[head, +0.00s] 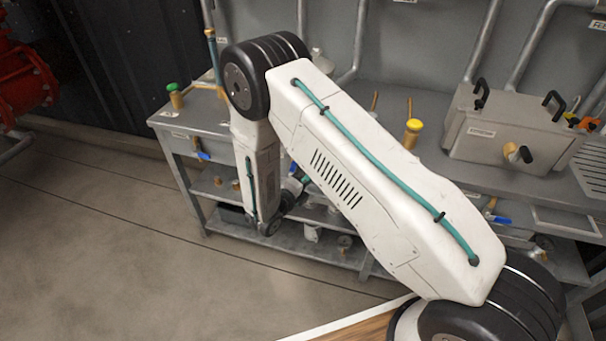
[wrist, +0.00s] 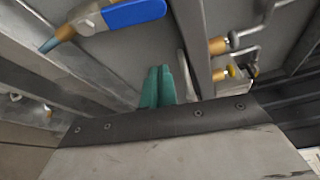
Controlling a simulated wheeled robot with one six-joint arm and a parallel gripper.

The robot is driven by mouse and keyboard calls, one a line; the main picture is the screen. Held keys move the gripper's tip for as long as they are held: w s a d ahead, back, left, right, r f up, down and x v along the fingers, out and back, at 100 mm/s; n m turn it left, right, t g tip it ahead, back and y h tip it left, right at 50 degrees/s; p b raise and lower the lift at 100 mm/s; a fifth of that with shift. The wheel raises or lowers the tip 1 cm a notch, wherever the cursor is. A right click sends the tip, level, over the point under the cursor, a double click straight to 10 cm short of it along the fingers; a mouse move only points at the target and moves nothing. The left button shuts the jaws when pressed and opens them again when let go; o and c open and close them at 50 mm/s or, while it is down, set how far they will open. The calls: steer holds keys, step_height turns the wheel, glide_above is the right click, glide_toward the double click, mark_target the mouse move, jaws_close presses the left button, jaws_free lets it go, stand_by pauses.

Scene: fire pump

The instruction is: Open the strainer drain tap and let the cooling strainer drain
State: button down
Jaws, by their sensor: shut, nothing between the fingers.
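My gripper (wrist: 158,86) shows in the wrist view as two teal fingers, closed together and empty. A tap with a blue lever (wrist: 135,12) and a brass body is at the upper left of the wrist view, apart from the fingers. In the head view my arm hides most of the gripper. Blue-lever taps hang at the bench front, one on the left (head: 202,155) and one on the right (head: 497,219). A grey metal box (head: 508,132) with black clamps sits on the bench at the right. I cannot read the labels to tell which is the strainer or its drain tap.
The grey bench (head: 445,165) has a lower shelf (head: 245,231) holding small fittings. A yellow-capped brass fitting (head: 413,131) and a green-capped one (head: 174,94) stand on top. Red pipework (head: 24,85) is at far left. The floor (head: 95,235) at left is clear.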

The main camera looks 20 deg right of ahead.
steer(key=v, duration=0.9)
steer(key=shift+a, duration=0.25)
steer(key=shift+w+r, duration=0.1)
steer(key=shift+r, duration=0.05)
